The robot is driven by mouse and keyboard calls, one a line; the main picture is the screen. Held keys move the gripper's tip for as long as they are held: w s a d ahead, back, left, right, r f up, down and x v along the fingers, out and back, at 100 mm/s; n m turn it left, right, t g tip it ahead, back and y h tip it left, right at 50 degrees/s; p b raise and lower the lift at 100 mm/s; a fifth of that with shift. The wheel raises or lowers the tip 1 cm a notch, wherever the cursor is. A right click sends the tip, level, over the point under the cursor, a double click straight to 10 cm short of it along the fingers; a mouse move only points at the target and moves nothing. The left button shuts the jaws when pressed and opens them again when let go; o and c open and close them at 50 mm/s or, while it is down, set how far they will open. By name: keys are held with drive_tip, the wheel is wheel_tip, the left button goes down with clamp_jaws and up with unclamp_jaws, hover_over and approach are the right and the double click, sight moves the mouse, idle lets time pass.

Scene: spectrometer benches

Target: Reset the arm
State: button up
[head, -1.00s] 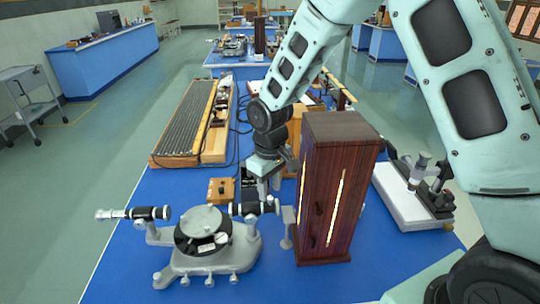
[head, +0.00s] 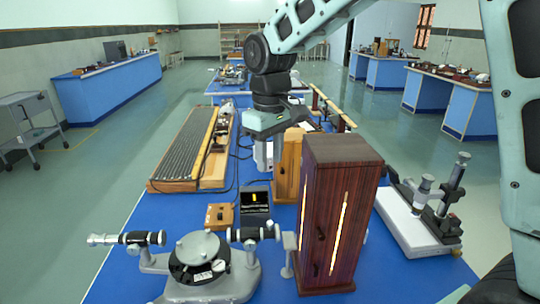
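My gripper (head: 268,170) hangs from my arm above the blue bench, pointing down, behind and left of the tall dark wooden lamp box (head: 350,160). Its fingers are small in the head view and I cannot tell whether they are open or shut. I see no object clearly held in it. My arm rises from the right edge and crosses the top of the view. The spectrometer (head: 202,255) stands on the near left of the bench, with its two black-and-silver tubes apart from my gripper.
A long ribbed wooden instrument (head: 185,150) lies at the left. A small wooden switch block (head: 220,216) and dark meter (head: 256,201) lie behind the spectrometer. A lighter wooden box (head: 288,165) is behind the lamp box. A travelling microscope (head: 425,210) stands at right.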

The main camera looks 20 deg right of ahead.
idle(0.3)
drive_tip(key=s+a+f, duration=0.2)
drive_tip(key=s, duration=0.7)
drive_tip(key=s+a+f+n, duration=0.1)
drive_tip(key=s+a+f, duration=0.1)
drive_tip(key=s, duration=0.7)
drive_tip(key=s+a+f+n, duration=0.1)
drive_tip(key=s+a+f, duration=0.1)
drive_tip(key=s, duration=0.6)
drive_tip(key=shift+s+a+f+y+b, duration=0.3)
drive_tip(key=shift+s+a, duration=0.1)
drive_tip(key=shift+a, duration=0.2)
